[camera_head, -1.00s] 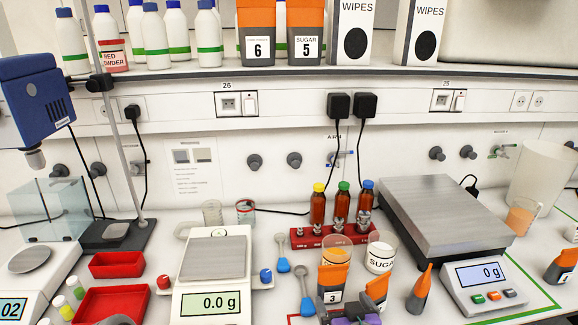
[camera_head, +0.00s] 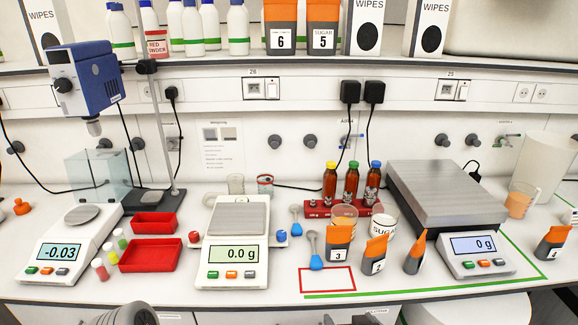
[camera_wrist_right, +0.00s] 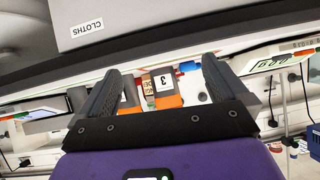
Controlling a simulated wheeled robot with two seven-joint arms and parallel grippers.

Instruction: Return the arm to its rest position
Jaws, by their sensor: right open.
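My right gripper (camera_wrist_right: 158,85) is open in the right wrist view. Its two dark fingers are spread in front of its purple body, with nothing held between them. Beyond the fingertips, and apart from them, the orange-and-grey pouch marked 3 (camera_wrist_right: 163,90) shows upside down. In the head view that pouch (camera_head: 339,244) stands upright on the bench, beside pouch 2 (camera_head: 375,255) and another orange-and-grey pouch (camera_head: 415,252). Only cut-off grey parts of mine show at the bottom edge there; the right fingers are not clear. My left gripper is not recognisable in either view.
The white bench (camera_head: 185,282) has a red-outlined rectangle (camera_head: 328,290) near its front edge. A scale (camera_head: 232,260) reading 0.0 g, red trays (camera_head: 150,258) and a large balance (camera_head: 478,248) stand on it. A surface labelled CLOTHS (camera_wrist_right: 86,27) lies close to my right gripper.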

